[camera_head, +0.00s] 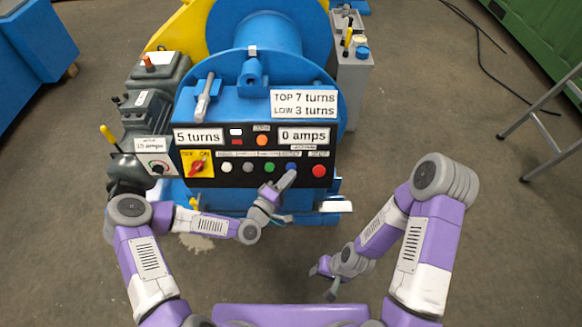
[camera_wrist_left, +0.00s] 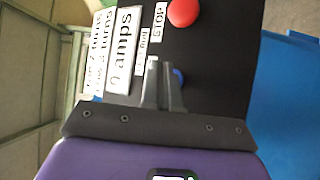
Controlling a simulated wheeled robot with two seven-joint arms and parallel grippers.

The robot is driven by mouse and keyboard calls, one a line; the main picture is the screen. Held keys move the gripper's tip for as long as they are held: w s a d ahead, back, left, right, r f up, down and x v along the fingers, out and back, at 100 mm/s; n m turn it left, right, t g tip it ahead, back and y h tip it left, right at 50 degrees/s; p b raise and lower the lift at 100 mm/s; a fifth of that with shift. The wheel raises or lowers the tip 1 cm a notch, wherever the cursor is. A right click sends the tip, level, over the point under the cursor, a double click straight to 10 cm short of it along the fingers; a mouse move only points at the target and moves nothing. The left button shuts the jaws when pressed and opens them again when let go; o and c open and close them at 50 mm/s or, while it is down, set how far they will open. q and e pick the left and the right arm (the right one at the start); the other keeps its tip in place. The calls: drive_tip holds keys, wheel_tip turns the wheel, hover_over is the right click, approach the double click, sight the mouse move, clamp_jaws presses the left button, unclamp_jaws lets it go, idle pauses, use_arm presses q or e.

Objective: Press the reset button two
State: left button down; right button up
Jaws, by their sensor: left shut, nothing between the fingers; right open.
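A black control panel (camera_head: 262,181) on the blue winch carries a row of round buttons: white, grey, green, blue and red. The blue button (camera_head: 291,167) sits just left of the red button (camera_head: 319,171). My left gripper (camera_head: 288,180) is shut and empty, its tips at the blue button. In the left wrist view the closed fingertips (camera_wrist_left: 158,72) lie beside and partly over the blue button (camera_wrist_left: 179,76); I cannot tell whether they touch it. The small labels are too blurred to say which button is reset two. My right gripper (camera_head: 324,279) is open and empty, low in front of the winch.
A lever (camera_head: 205,98) stands above the panel. A grey motor unit (camera_head: 140,105) is at left. A metal stand (camera_head: 540,115) is at right; floor between is clear.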

use_arm(q)
drive_tip(key=s, duration=0.1)
drive_tip(key=s+r+p, duration=0.1)
drive_tip(key=s+r, duration=0.1)
drive_tip(key=shift+s+p, duration=0.3)
drive_tip(key=shift+s, duration=0.1)
drive_tip(key=s+d+f+m+g+y+p, duration=0.1)
drive_tip(key=s+d+f+m+g+p, duration=0.1)
drive_tip(key=s+f+m+g, duration=0.3)
drive_tip(key=s+a+f+m+g+y+p, duration=0.1)
drive_tip(key=s+a+f+g+y+p, duration=0.1)
drive_tip(key=s+a+g, duration=0.3)
drive_tip(key=s+a+f+m+g+y+p, duration=0.1)
drive_tip(key=s+a+f+g+y+p, duration=0.1)
drive_tip(key=s+a, duration=0.4)
drive_tip(key=s+f+g+y, duration=0.1)
drive_tip(key=s+f+g, duration=0.1)
drive_tip(key=s, duration=0.3)
drive_tip(key=shift+f+m+g+y, duration=0.2)
drive_tip(key=shift+m+g+y, duration=0.2)
